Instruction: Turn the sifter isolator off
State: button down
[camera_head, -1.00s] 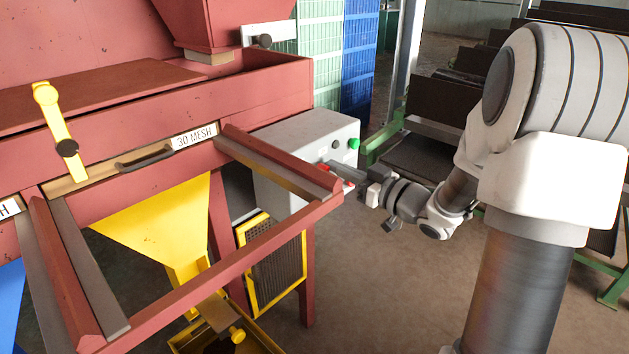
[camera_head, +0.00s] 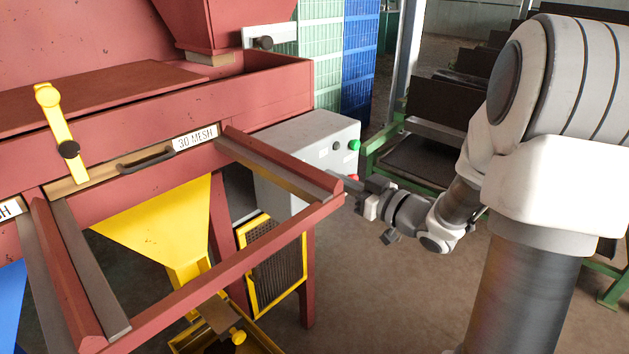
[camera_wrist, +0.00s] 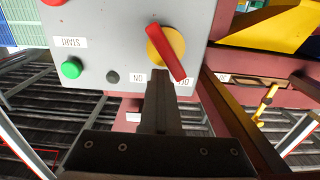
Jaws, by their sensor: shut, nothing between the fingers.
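The sifter isolator is a red handle (camera_wrist: 167,52) on a yellow disc (camera_wrist: 157,45), on a grey control box in the wrist view. The picture is upside down there, with an ON label (camera_wrist: 138,77) and a partly covered OFF label (camera_wrist: 181,82) under the disc. The handle is slanted, and its lower end lies over the OFF label. My gripper (camera_wrist: 161,84) is shut and empty, its tips just below the disc, between the two labels and beside the handle's lower end. I cannot tell if they touch it. In the head view, my gripper (camera_head: 347,188) is at the box, its tips partly hidden by the red rail.
The grey box (camera_head: 306,135) also carries a green button (camera_wrist: 71,69) with a START label and a dark button (camera_wrist: 112,77). A red frame rail (camera_head: 285,170) runs close to my gripper. Open floor lies below my arm.

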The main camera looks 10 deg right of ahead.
jog(key=s+d, duration=0.2)
jog(key=s+d+r+p, duration=0.1)
jog(key=s+d, duration=0.1)
jog(key=shift+d, duration=0.1)
dwell(0.4)
